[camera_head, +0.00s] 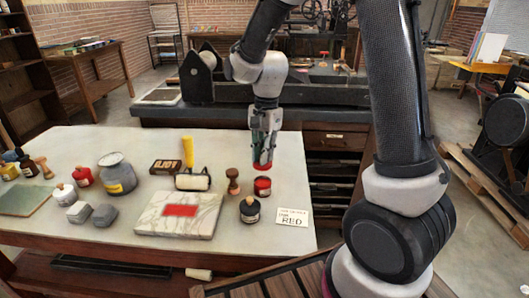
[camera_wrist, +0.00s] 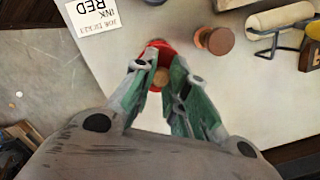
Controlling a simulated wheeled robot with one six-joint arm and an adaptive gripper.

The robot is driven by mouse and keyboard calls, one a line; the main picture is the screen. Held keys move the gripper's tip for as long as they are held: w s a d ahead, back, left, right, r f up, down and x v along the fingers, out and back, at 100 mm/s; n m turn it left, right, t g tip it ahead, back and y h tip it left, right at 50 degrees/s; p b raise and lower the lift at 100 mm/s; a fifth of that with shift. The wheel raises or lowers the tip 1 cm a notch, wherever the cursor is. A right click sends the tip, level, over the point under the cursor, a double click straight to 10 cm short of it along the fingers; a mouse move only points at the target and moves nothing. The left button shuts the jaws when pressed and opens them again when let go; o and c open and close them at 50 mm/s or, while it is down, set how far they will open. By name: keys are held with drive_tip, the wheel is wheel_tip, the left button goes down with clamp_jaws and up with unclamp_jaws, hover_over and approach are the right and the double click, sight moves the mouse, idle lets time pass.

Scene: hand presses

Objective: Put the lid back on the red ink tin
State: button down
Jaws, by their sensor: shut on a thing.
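My gripper (camera_head: 264,152) is shut on a red lid (camera_head: 262,167) and holds it above the table. The red ink tin (camera_head: 262,187) stands upright just below the lid in the head view, with a small gap between them. In the wrist view my gripper (camera_wrist: 162,82) has its fingertips around the red lid (camera_wrist: 157,47), with a round brownish knob between the fingers. The tin cannot be told apart from the lid there. A card reading "INK RED" (camera_head: 292,217) lies right of the tin; it also shows in the wrist view (camera_wrist: 97,14).
A black-topped tin (camera_head: 249,209) stands close in front of the red tin. A wooden-handled dabber (camera_head: 233,182) stands to its left, beside a marble slab (camera_head: 165,222) with a red patch. A roller (camera_head: 192,182) lies behind the slab. The table's right edge is near.

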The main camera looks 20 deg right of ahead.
drive_tip(key=shift+f, duration=3.2)
drive_tip(key=shift+f, duration=0.15)
drive_tip(key=c, duration=1.3)
unclamp_jaws()
drive_tip(key=shift+c, duration=0.2)
drive_tip(key=shift+o, duration=0.2)
drive_tip(key=o, duration=0.4)
drive_tip(key=shift+r, duration=3.5)
